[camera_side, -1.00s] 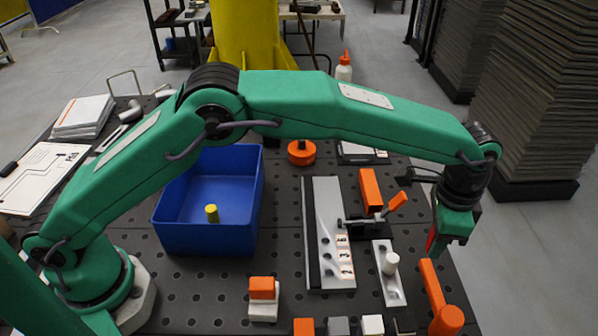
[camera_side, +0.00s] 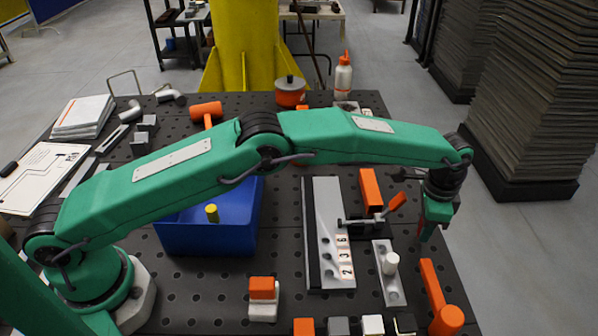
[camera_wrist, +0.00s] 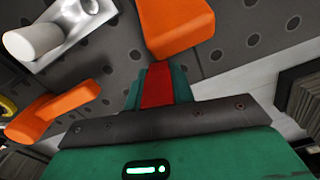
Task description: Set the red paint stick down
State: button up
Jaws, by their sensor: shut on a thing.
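My gripper (camera_side: 434,226) is shut on the red paint stick. It hangs at the right side of the dark perforated table (camera_side: 200,305), behind an orange hammer-like tool (camera_side: 432,285). In the wrist view the red paint stick (camera_wrist: 157,86) shows as a short red strip between the green fingers of my gripper (camera_wrist: 160,92). In the side view only a small red sliver shows beside the fingers. The stick's lower end is hard to make out, and I cannot tell whether it touches the table.
A metal plate (camera_side: 391,287) with a white cylinder (camera_side: 390,262) lies left of my gripper. A toggle clamp with an orange handle (camera_side: 397,202) and an orange bar (camera_side: 370,187) are behind it. A blue bin (camera_side: 205,238) holds a yellow cylinder (camera_side: 212,213). The table's right edge is close.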

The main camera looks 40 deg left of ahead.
jog(key=shift+f, duration=0.75)
jog(key=shift+f, duration=0.15)
jog(key=o, duration=1)
jog(key=shift+s+r, duration=0.15)
jog(key=shift+r, duration=3.75)
jog(key=shift+r, duration=0.1)
